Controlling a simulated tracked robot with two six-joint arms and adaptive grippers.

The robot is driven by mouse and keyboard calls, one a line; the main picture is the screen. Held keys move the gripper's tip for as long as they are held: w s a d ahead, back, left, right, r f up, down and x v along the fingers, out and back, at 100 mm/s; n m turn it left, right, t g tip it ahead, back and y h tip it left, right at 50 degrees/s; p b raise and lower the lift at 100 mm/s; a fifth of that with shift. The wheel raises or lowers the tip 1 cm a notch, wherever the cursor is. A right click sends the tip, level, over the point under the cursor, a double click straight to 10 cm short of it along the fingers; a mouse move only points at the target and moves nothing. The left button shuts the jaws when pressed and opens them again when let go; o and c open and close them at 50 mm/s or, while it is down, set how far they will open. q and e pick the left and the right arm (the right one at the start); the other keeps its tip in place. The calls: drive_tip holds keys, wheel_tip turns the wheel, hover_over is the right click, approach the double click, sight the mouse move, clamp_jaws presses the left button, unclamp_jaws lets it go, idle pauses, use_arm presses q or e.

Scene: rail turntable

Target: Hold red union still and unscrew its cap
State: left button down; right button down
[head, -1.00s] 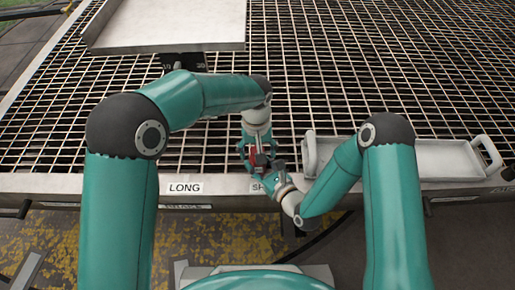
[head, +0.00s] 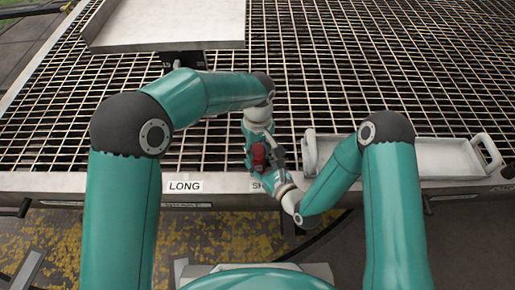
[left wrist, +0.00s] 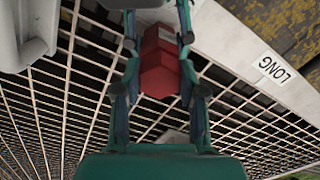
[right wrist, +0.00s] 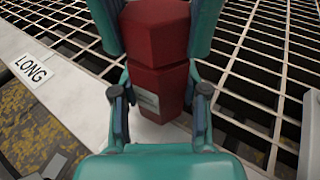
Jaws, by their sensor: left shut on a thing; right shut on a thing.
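The red union (head: 258,156) is held between my two grippers, above the front edge of the grating. In the right wrist view it shows two hexagonal red parts (right wrist: 155,40) with a seam between them and a pale label on the one nearer the frame's bottom. I cannot tell which part is the cap. My left gripper (head: 257,148) reaches it from the far side, and its fingers flank the red body (left wrist: 160,68) in the left wrist view. My right gripper (head: 270,162) is shut on it from the near right. The fingertip contacts are partly hidden.
A pale tray with handles (head: 430,160) lies to the right on the grating. A flat pale plate (head: 165,35) stands at the back left. The front rail (head: 100,183) carries a LONG label (head: 185,187) and a second label partly covered by my right gripper.

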use_arm(q)
drive_tip(key=shift+n, duration=0.6)
drive_tip(key=n, duration=0.6)
drive_tip(key=shift+w+d, duration=0.1)
drive_tip(key=n, duration=0.3)
drive_tip(key=shift+w, duration=0.1)
drive_tip(key=shift+n+g, duration=0.3)
drive_tip(key=shift+n, duration=1.2)
